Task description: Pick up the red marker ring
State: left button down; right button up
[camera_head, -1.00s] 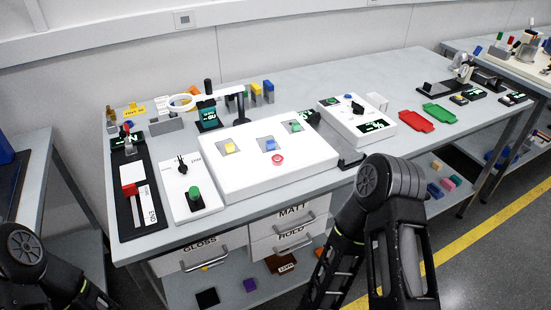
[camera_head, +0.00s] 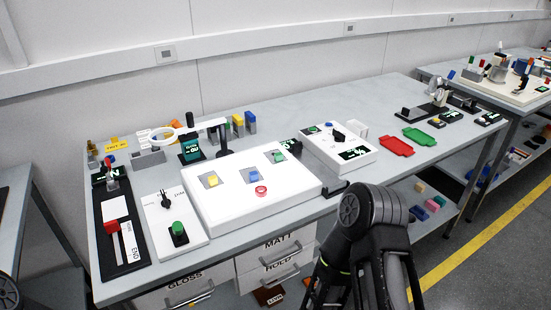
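The red marker ring (camera_head: 261,191) is a small red circle with a pale centre. It lies on the front part of the large white box (camera_head: 300,197), in front of the blue block (camera_head: 254,175). Nothing covers it. My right arm comes up at the lower right, in front of the table, but its gripper is not visible. Only a small piece of my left arm shows at the lower left corner, and its gripper is out of view. Neither arm is near the ring.
A yellow block (camera_head: 212,180) and a green block (camera_head: 278,156) also sit on the white box. A green-knob panel (camera_head: 190,244) stands left of it, a dial box (camera_head: 361,168) right. A ring-headed lamp (camera_head: 223,139) stands behind.

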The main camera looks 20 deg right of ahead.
aim_at(261, 188)
jog(key=i+j, duration=0.1)
jog(key=j, duration=0.25)
jog(key=i+j, duration=0.1)
jog(key=j, duration=0.25)
jog(key=i+j, duration=0.1)
jog(key=j, duration=0.2)
jog(key=z, duration=2.5)
